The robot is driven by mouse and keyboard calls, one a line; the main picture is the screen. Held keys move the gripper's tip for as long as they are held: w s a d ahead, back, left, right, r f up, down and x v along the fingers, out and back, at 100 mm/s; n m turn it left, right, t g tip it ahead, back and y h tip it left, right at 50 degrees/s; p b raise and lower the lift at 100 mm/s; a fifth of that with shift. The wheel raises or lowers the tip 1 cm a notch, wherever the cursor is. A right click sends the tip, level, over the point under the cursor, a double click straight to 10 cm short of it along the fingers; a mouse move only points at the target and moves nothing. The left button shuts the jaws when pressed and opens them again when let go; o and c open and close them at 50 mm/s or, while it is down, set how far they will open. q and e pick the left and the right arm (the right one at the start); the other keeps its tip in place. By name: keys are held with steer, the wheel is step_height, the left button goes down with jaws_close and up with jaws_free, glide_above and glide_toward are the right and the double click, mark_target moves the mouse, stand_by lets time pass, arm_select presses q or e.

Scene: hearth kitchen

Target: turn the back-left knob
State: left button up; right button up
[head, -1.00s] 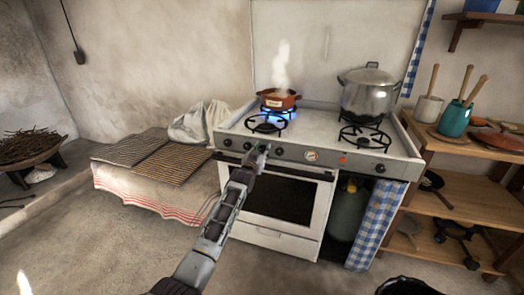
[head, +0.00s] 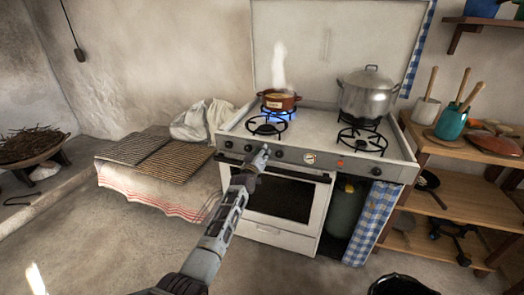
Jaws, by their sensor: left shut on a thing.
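The white stove (head: 322,118) has a row of dark knobs along its front panel. Two knobs (head: 238,146) show left of my left gripper and one knob (head: 280,155) shows just right of it. My left gripper (head: 263,152) is at the panel, shut on a knob that its fingers mostly hide. The back-left burner (head: 290,114) has a blue flame under a small red-brown pot (head: 279,101), which steams. My right gripper is not in view.
A large lidded metal pot (head: 367,95) stands on the back-right burner. The front burners are bare. A wooden shelf (head: 440,190) with utensils is to the right. Grill racks (head: 172,160) lie to the left. A dark round container (head: 402,287) is at the bottom right.

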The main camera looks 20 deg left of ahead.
arm_select(q)
steer(key=n, duration=0.3)
steer(key=shift+n+p, duration=0.3)
steer(key=shift+a+f+n, duration=0.1)
steer(key=shift+n, duration=1)
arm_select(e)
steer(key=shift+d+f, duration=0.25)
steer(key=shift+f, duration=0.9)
arm_select(q)
steer(key=o, duration=1)
steer(key=shift+o, duration=0.2)
steer(key=shift+s, duration=0.15)
steer(key=s, duration=1.1)
steer(key=shift+s+a, duration=0.2)
steer(key=shift+s, duration=0.15)
